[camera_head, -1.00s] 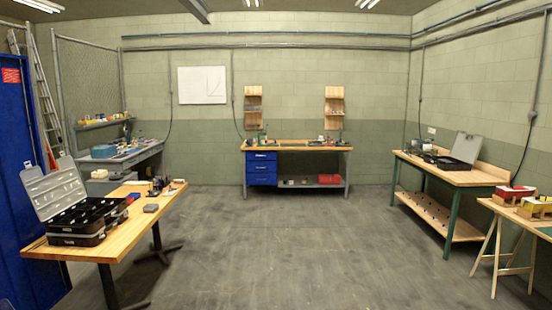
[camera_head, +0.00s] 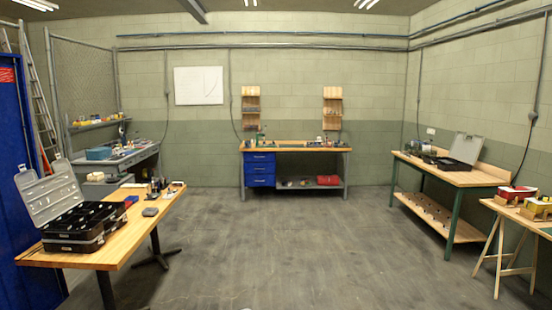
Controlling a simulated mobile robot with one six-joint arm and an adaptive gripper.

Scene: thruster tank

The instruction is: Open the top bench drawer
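The bench (camera_head: 298,149) with a wooden top stands against the far wall, a good way across the room. A blue drawer unit (camera_head: 244,172) hangs under its left end. The top bench drawer (camera_head: 260,157) is the uppermost of three blue fronts and looks closed, flush with the ones below it. Small light marks show on the fronts; handle details are too small to tell. My gripper is not in view.
Open grey floor (camera_head: 290,240) lies between me and the bench. A wooden table (camera_head: 140,232) with an open toolbox (camera_head: 80,225) stands at the near left. A green-legged workbench (camera_head: 470,177) and a trestle table (camera_head: 500,210) stand at the right. A red item (camera_head: 329,181) sits on the bench's lower shelf.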

